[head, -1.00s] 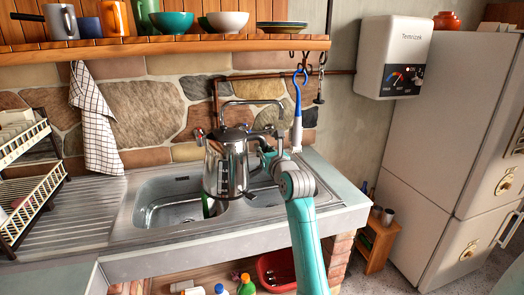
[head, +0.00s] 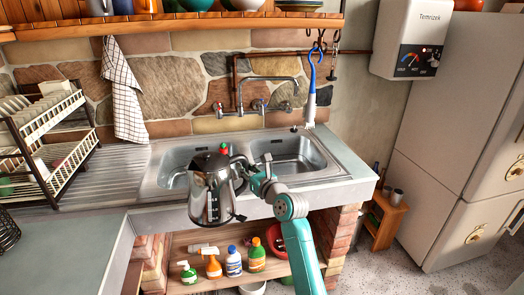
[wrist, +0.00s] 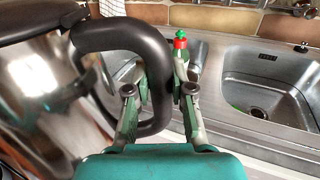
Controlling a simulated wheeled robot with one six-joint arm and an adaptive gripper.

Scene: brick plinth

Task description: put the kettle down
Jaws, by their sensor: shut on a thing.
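The kettle (head: 210,190) is shiny metal with a dark lid, a black handle and a level window on its side. It hangs upright in front of the sink's front edge, over no surface that I can make out. My gripper (head: 250,173) is to its right, shut on the handle. In the wrist view my gripper (wrist: 158,92) has its two fingers on either side of the black handle (wrist: 115,40), and the kettle's metal body (wrist: 45,100) fills the left side.
A bare grey counter (head: 70,245) is at lower left. A dish rack (head: 50,140) stands at left. Several bottles (head: 233,262) stand on the shelf below.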

